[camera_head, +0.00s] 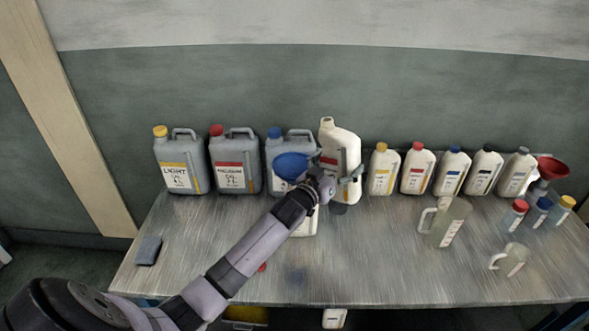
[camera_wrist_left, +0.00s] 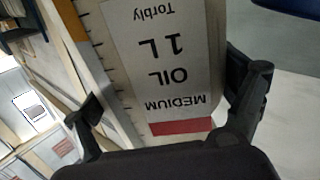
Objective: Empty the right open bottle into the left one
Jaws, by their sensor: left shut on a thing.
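My left gripper (camera_head: 338,178) is shut on a white bottle (camera_head: 341,146) and holds it nearly upright, tilted slightly, above the back of the table. Its neck shows no cap. In the left wrist view, the two fingers (camera_wrist_left: 172,90) flank this bottle (camera_wrist_left: 160,60); its label reads "MEDIUM OIL 1 L" upside down, with a red band. Left of it in the head view is a blue funnel (camera_head: 291,165), above a second white bottle (camera_head: 304,226) mostly hidden behind my left arm. Whether the funnel sits in that bottle's neck is hidden. My right gripper is not in view.
Grey canisters (camera_head: 232,165) stand at the back left, capped white bottles (camera_head: 415,170) at the back right. A red funnel (camera_head: 551,168), small capped bottles (camera_head: 541,208) and measuring jugs (camera_head: 444,222) are at right. A grey sponge (camera_head: 148,250) lies at left.

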